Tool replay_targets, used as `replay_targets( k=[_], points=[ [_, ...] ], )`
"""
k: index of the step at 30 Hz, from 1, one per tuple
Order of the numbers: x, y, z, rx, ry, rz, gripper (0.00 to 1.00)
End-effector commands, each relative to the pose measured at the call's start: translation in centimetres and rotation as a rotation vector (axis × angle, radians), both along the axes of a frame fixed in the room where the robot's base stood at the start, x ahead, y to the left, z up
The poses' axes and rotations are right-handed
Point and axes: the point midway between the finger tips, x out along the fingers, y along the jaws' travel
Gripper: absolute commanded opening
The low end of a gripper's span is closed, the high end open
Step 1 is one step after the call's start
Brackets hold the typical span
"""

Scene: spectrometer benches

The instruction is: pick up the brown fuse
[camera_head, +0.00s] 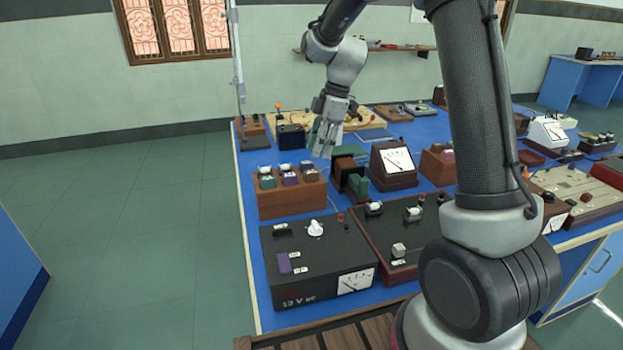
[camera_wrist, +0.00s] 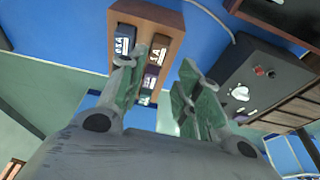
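A wooden block (camera_head: 291,201) on the blue bench holds several small fuses with white labels. It also shows in the wrist view (camera_wrist: 172,22). There a brownish fuse (camera_wrist: 159,52) sits in the block, with a dark navy fuse (camera_wrist: 122,42) to its left and a purple one (camera_wrist: 149,82) below it. In the head view the colours are too small to tell brown surely. My gripper (camera_head: 324,147) is open, fingers pointing down, above and behind the block's right end. In the wrist view its green-tinted fingers (camera_wrist: 160,66) are apart with nothing held, partly covering the fuses.
A black power supply box (camera_head: 318,262) stands in front of the block. A brown meter (camera_head: 393,166) and a dark wooden stand with green parts (camera_head: 350,178) are to the right. A black box (camera_head: 291,137) and a metal stand (camera_head: 240,85) are behind. Floor is free at left.

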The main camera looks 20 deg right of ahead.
Motion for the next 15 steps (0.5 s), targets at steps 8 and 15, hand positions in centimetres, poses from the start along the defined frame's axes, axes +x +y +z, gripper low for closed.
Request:
replay_targets(
  k=[8, 15],
  points=[
    [0.0, 0.8, -3.2, -0.001, 0.001, 0.016, 0.34],
    [0.2, 1.8, -6.6, -0.002, 0.000, 0.014, 0.34]
  ],
)
